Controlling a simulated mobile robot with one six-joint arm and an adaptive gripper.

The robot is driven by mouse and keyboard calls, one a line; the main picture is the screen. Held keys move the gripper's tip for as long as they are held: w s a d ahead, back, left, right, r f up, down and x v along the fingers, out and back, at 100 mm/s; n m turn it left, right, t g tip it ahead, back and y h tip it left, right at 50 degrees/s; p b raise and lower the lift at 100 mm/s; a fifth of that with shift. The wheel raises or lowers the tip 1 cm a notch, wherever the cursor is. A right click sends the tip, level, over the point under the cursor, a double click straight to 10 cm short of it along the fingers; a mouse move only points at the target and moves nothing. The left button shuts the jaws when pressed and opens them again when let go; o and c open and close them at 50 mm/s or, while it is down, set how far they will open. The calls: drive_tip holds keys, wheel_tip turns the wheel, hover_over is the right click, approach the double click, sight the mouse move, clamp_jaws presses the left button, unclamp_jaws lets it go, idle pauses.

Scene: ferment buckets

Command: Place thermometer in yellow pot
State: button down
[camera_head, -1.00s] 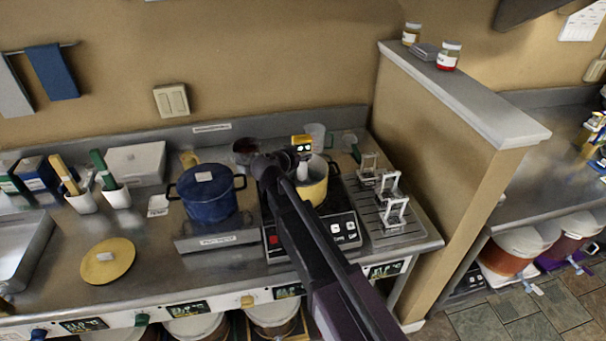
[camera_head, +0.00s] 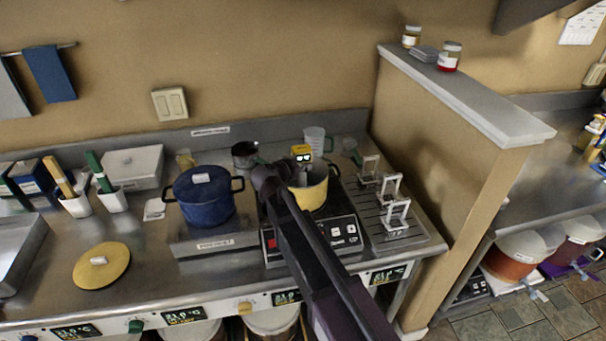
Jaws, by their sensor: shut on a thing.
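The yellow pot (camera_head: 318,190) stands open on the black hot plate, right of the middle of the counter, partly hidden by my arm. The thermometer (camera_head: 301,151) shows as a yellow head with a small dark display above the pot's back left rim. My gripper (camera_head: 297,173) is shut on the thermometer, over the left part of the pot opening. The fingers are small and mostly hidden behind my arm. I cannot tell how far the thermometer's lower end reaches into the pot.
A blue lidded pot (camera_head: 204,197) stands left of the hot plate (camera_head: 345,232). A yellow lid (camera_head: 101,266) lies on the counter at left. A rack with metal clips (camera_head: 398,215) is right of the hot plate, beside the partition wall (camera_head: 430,170). A clear measuring cup (camera_head: 315,138) stands behind.

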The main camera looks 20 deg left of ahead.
drive_tip(key=shift+f+b, duration=0.4)
drive_tip(key=shift+f, duration=0.25)
drive_tip(key=shift+f, duration=0.15)
drive_tip(key=shift+c, duration=1.5)
unclamp_jaws()
drive_tip(key=shift+r, duration=0.2)
drive_tip(key=shift+s+r, duration=0.1)
drive_tip(key=shift+s, duration=0.15)
drive_tip(key=p+v, duration=0.4)
drive_tip(key=v, duration=0.7)
drive_tip(key=shift+s+p, duration=0.2)
drive_tip(key=shift+p, duration=0.1)
drive_tip(key=shift+a, duration=0.1)
